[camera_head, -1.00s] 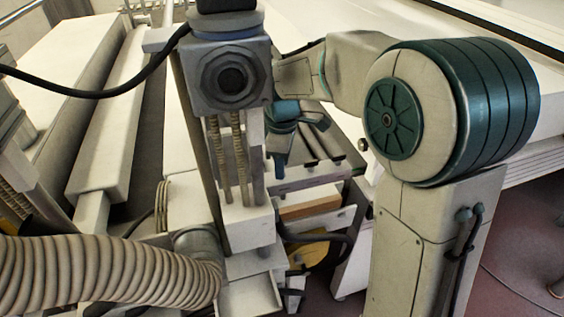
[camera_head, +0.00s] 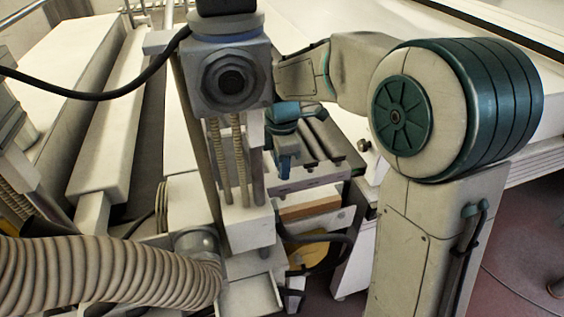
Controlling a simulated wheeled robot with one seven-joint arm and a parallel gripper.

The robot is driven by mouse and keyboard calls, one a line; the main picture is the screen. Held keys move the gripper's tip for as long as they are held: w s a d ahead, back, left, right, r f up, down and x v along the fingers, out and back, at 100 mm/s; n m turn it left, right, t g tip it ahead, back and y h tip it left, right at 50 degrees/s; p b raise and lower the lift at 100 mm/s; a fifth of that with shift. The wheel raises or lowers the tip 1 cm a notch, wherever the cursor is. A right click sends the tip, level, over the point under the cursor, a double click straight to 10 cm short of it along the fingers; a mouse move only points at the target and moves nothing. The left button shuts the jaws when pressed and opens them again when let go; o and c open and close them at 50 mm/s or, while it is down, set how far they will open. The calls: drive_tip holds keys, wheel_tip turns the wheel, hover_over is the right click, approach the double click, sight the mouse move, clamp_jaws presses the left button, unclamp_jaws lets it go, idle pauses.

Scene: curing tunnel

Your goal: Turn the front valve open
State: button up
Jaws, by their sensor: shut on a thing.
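My arm reaches left from its big teal-ringed joint and bends down behind the tall grey column. My gripper (camera_head: 284,138), with its teal parts, shows only in part just right of the column, below the forearm. It is shut on the front valve. The fingertips and the valve are mostly hidden by the column and by the gripper itself, so I cannot make out the valve's handle or its angle.
A ribbed hose (camera_head: 110,275) crosses the lower left, and a black cable (camera_head: 95,92) runs at upper left. A pale flat surface (camera_head: 400,22) extends at upper right.

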drive_tip(key=shift+r, duration=0.1)
drive_tip(key=o, duration=1)
wheel_tip(320, 180, up, 14)
drive_tip(key=shift+f+b, duration=0.1)
drive_tip(key=shift+b, duration=0.45)
drive_tip(key=s+d+f+m+t, duration=0.1)
drive_tip(key=s+d+f+m, duration=0.3)
drive_tip(key=s+m, duration=0.2)
drive_tip(key=s+d+f+m+t, duration=0.1)
drive_tip(key=s+d+f+m, duration=0.2)
drive_tip(key=s+d+m, duration=0.2)
drive_tip(key=s+d+f+m+t, duration=0.1)
drive_tip(key=s+d+f+m, duration=0.3)
drive_tip(key=s+m, duration=0.4)
drive_tip(key=shift+d+f+m+t, duration=0.3)
drive_tip(key=shift+d+m, duration=0.3)
drive_tip(key=shift+m, duration=0.6)
